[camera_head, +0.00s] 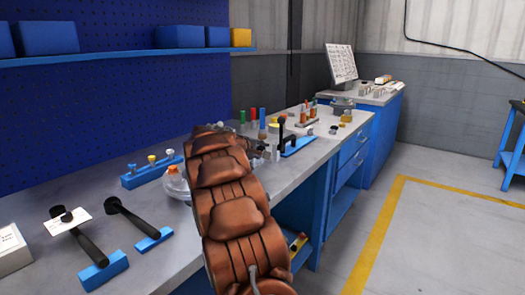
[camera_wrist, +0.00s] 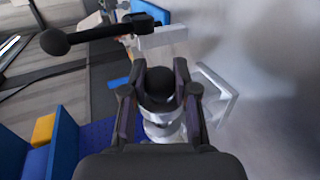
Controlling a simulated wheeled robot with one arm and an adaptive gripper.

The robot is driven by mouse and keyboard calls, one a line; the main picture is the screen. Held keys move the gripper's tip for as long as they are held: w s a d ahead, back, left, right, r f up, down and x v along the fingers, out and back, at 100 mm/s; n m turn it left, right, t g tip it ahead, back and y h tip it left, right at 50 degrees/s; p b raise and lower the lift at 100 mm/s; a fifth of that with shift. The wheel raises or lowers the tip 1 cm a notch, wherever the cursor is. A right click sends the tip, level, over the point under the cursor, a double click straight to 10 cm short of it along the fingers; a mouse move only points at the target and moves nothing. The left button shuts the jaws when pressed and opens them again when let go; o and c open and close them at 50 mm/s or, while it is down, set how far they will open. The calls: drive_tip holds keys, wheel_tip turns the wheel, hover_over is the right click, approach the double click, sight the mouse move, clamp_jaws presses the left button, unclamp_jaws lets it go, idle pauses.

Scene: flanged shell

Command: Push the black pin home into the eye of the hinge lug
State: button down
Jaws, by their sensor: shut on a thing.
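In the wrist view my gripper (camera_wrist: 160,75) has its two dark fingers closed around a rounded black piece, which looks like the head of the black pin (camera_wrist: 161,88). A pale metallic, rounded part (camera_wrist: 162,130) shows just below it between the fingers. Whether this is the pin's shank or part of the hinge lug, I cannot tell. A light grey angled bracket (camera_wrist: 217,92) stands to the right of the fingers. In the head view my brown arm reaches over the bench and hides most of the gripper; the pin and the eye cannot be made out there.
A black post with a knob (camera_head: 282,121) stands on a blue base (camera_head: 298,146) close beyond my gripper; its ball end (camera_wrist: 54,42) is left in the wrist view. A clear jar (camera_head: 175,182) and a blue rack (camera_head: 150,174) stand left of my arm.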

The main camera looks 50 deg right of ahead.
drive_tip(key=c, duration=0.8)
unclamp_jaws()
drive_tip(key=v, duration=1.2)
